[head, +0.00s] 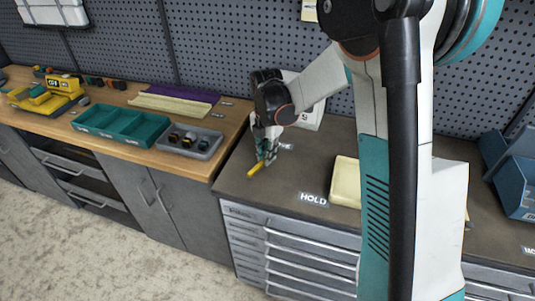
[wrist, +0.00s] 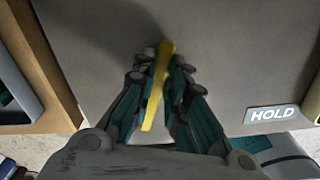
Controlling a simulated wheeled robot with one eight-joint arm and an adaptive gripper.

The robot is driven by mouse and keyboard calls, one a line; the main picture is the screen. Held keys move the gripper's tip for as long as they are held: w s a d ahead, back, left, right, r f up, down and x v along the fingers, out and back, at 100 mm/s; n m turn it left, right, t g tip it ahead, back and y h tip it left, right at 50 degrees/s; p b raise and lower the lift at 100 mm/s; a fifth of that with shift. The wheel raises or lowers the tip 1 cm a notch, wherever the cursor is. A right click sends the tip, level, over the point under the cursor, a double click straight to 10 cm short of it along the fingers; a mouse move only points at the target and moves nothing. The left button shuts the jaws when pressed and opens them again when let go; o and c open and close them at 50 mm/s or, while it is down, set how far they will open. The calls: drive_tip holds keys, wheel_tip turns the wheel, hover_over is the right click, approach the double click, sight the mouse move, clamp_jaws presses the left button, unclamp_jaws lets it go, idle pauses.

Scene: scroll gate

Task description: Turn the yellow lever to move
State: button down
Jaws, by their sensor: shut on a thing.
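The yellow lever (wrist: 157,88) is a slim yellow bar that lies between the two teal fingers of my gripper (wrist: 160,72) in the wrist view. The fingers are closed around it, and both its ends stick out past them. In the head view, my gripper (head: 268,154) points down over the left part of the dark worktop, and the lever (head: 254,170) shows as a short yellow bar low at the fingertips. I cannot tell whether the lever is fixed to anything or touches the worktop.
A HOLD label (head: 313,199) and a pale yellow block (head: 345,182) are on the dark worktop (head: 235,183). A blue bin (head: 515,185) stands at far right. On the wooden bench at left are a teal tray (head: 120,122), a grey tray (head: 190,140) and a yellow machine (head: 45,95).

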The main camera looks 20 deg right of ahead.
drive_tip(key=c, duration=1.6)
unclamp_jaws()
drive_tip(key=shift+w, duration=0.1)
wheel_tip(320, 180, up, 12)
